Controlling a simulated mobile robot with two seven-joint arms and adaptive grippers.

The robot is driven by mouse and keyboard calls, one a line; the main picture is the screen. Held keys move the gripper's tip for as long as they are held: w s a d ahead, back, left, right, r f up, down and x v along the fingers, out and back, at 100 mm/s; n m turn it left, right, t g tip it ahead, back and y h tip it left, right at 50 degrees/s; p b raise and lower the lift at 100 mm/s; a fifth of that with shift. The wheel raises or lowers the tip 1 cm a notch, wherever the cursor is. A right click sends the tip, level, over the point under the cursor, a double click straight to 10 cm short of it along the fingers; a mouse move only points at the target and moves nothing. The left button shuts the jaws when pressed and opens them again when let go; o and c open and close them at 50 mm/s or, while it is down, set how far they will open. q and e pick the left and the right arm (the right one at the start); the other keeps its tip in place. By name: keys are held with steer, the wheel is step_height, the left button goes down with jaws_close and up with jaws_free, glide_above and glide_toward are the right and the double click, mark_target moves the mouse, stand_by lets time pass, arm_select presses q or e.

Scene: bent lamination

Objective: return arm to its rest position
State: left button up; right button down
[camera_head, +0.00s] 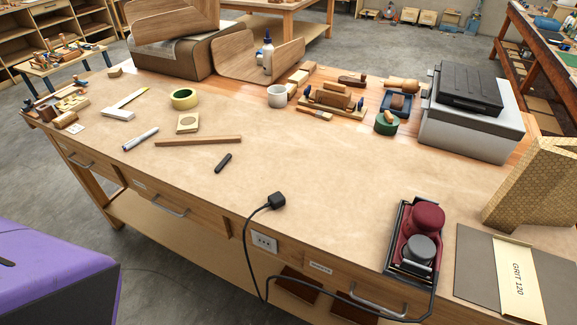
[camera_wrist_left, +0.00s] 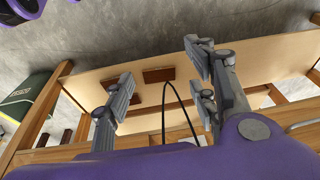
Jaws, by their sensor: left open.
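My left gripper (camera_wrist_left: 160,92) shows in the left wrist view with its fingers spread wide and nothing between them. Beyond the fingers are the wooden structure of the bench (camera_wrist_left: 100,68), a hanging dark cable (camera_wrist_left: 187,112) and grey floor. The gripper looks clear of them. Neither gripper shows in the head view; a purple part of mine (camera_head: 50,270) fills its lower left corner. My right gripper is in neither view.
The workbench (camera_head: 310,165) has a clear middle. A black plug (camera_head: 277,200) lies at its front edge, its cable hanging down past the socket (camera_head: 264,241). A red and black sander (camera_head: 424,222) sits in a tray at right. A grey machine (camera_head: 470,125) stands behind.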

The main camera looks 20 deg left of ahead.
arm_select(q)
steer(key=w+d+f+t+h, duration=0.1)
steer(key=w+d+f+t, duration=0.2)
steer(key=w+f+t, duration=0.2)
step_height(320, 180, down, 2)
steer(key=shift+w+f+t, duration=0.1)
steer(key=shift+w+t, duration=0.15)
steer(key=shift+t, duration=0.05)
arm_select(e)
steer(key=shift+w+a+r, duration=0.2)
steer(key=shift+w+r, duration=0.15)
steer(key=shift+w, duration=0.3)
arm_select(q)
steer(key=shift+d, duration=0.1)
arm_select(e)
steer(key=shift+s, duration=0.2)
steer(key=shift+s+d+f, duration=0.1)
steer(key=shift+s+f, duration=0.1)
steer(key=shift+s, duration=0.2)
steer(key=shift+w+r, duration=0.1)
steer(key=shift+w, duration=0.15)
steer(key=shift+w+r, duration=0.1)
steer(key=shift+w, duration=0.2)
